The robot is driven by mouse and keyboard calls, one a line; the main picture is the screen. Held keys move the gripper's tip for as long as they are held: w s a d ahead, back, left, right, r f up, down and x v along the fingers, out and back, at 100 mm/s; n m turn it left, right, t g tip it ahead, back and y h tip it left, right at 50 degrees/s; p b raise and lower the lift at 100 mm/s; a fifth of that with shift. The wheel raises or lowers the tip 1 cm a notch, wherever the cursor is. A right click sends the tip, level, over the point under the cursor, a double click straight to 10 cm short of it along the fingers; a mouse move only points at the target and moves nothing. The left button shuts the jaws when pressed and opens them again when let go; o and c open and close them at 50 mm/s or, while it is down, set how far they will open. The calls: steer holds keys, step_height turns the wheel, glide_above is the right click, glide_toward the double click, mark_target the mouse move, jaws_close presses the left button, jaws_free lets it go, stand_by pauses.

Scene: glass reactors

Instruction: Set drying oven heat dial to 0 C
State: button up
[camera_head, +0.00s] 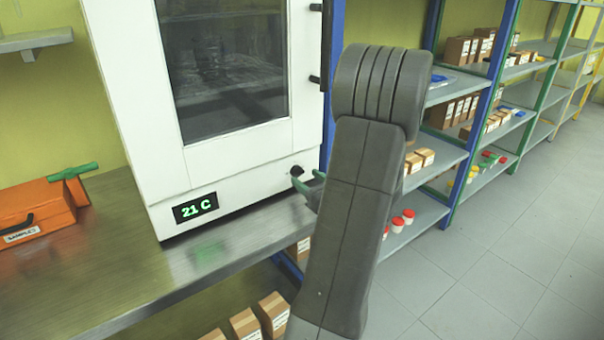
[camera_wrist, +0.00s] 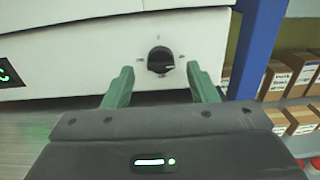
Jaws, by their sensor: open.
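The drying oven (camera_head: 125,95) is a white cabinet with a glass door, standing on a metal bench. Its display (camera_head: 195,208) reads 21 C in green. The black heat dial (camera_head: 297,171) is low on the right of the oven's front. In the wrist view the dial (camera_wrist: 160,60) is centred ahead, with small marks around it. My gripper (camera_wrist: 161,82) is open, its two green fingers either side of the dial's line and apart from it, nothing between them. In the head view my gripper (camera_head: 309,181) is close to the dial, partly hidden behind my arm.
Blue-post shelves (camera_head: 440,155) with boxes and red-capped jars (camera_head: 403,218) stand right of the oven. Cardboard boxes (camera_head: 245,323) are under the bench. The floor at right is clear.

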mark_target(301, 174)
steer(key=shift+x, duration=1.75)
steer(key=shift+d, duration=0.1)
steer(key=c, duration=1)
steer(key=shift+o, duration=0.2)
steer(key=shift+f+n+b, duration=0.15)
steer(key=shift+n+b, duration=0.15)
steer(key=shift+b, duration=0.15)
